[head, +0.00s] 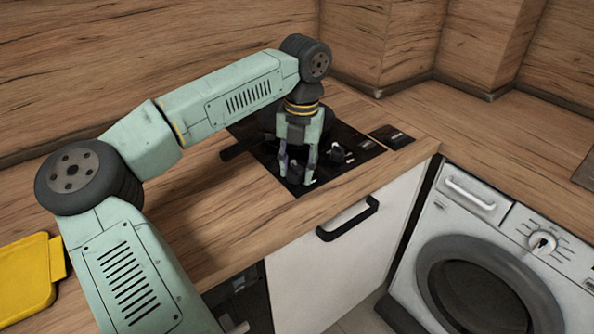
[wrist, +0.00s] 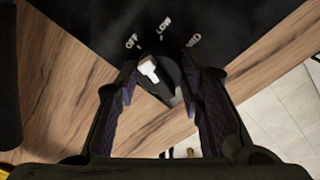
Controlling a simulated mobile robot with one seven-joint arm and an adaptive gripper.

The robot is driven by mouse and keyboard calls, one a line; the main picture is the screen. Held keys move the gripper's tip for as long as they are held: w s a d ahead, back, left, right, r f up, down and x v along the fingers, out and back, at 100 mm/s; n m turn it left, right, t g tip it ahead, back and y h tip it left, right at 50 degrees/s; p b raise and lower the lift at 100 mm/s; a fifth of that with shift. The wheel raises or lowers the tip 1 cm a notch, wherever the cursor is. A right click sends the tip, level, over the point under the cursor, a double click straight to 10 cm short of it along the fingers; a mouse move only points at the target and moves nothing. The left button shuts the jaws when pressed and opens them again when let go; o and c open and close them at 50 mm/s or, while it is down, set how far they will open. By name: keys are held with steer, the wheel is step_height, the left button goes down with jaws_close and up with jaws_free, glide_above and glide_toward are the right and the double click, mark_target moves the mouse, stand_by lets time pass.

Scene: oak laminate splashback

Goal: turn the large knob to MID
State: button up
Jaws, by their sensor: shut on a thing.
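The large knob (wrist: 172,77) is dark with a white pointer mark, and sits at the front edge of the black hob panel. In the wrist view the white mark lies toward the upper left, on the OFF side; I cannot tell its exact setting. The labels OFF (wrist: 131,41), LOW (wrist: 163,25) and MID (wrist: 194,40) are arced beyond it. My gripper (wrist: 160,88) has a finger on each side of the knob and is shut on it. In the head view my gripper (head: 298,178) points down at the hob's front, and its fingers partly hide the knob.
Another knob (head: 341,154) stands to the right on the hob (head: 283,170). A dark handle (head: 236,152) sticks out at the hob's left. A yellow board (head: 25,278) lies on the wooden counter (head: 215,208) at far left. A washing machine (head: 455,215) stands at right.

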mark_target(295, 168)
steer(key=m+b, duration=0.1)
steer(key=m, duration=0.2)
steer(key=shift+f+m+b, duration=0.1)
steer(key=shift+m+b, duration=0.2)
steer(key=shift+b, duration=0.05)
steer(key=m+b, duration=0.1)
steer(key=m, duration=0.3)
steer(key=shift+m, duration=0.3)
steer(key=m, duration=0.4)
steer(key=shift+a, duration=0.1)
steer(key=shift+m+h+b, duration=0.3)
steer(key=shift+m, duration=1.9)
steer(key=o, duration=1.2)
steer(key=shift+c, duration=0.2)
step_height(295, 168, up, 12)
steer(key=shift+s, duration=0.35)
